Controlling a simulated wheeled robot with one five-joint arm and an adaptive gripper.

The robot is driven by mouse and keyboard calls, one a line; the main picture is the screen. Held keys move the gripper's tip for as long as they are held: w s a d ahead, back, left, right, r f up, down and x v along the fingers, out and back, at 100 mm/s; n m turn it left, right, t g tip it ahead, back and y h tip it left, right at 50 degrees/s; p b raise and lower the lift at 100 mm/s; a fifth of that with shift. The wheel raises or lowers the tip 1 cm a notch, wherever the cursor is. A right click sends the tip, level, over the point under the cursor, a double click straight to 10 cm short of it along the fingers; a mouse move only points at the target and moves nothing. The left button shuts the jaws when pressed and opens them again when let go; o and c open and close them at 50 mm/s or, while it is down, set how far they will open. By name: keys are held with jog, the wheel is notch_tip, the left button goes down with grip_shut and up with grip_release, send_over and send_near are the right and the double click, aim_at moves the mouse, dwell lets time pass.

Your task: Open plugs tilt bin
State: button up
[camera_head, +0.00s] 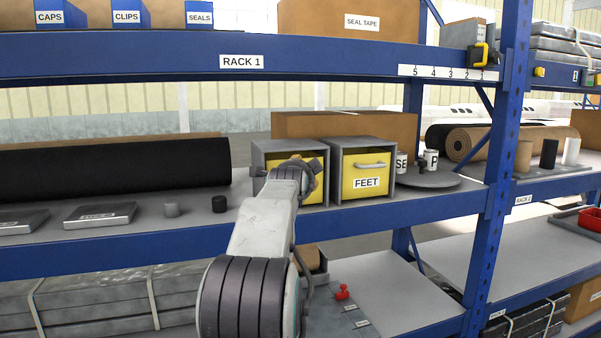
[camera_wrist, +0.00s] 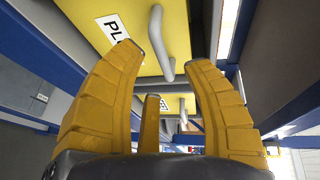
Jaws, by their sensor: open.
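The plugs bin is a yellow tilt bin front (camera_head: 313,192) in a grey housing on the middle shelf, mostly hidden behind my arm in the head view. In the wrist view its yellow face (camera_wrist: 95,15) carries a white label, partly covered by a finger, with "PL" readable. Its grey bar handle (camera_wrist: 158,35) shows between my fingertips. My gripper (camera_wrist: 166,62) is open, its yellow fingers spread on both sides of the handle. I cannot tell whether they touch it. In the head view my gripper (camera_head: 297,168) is in front of this bin. The bin looks closed.
A closed yellow FEET bin (camera_head: 368,183) with a grey handle stands right beside it. A round grey turntable (camera_head: 430,180) with cans is farther right. The blue RACK 1 beam (camera_head: 150,55) crosses above.

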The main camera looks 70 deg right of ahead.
jog(key=shift+p+x, duration=0.55)
jog(key=shift+x, duration=1.35)
grip_shut()
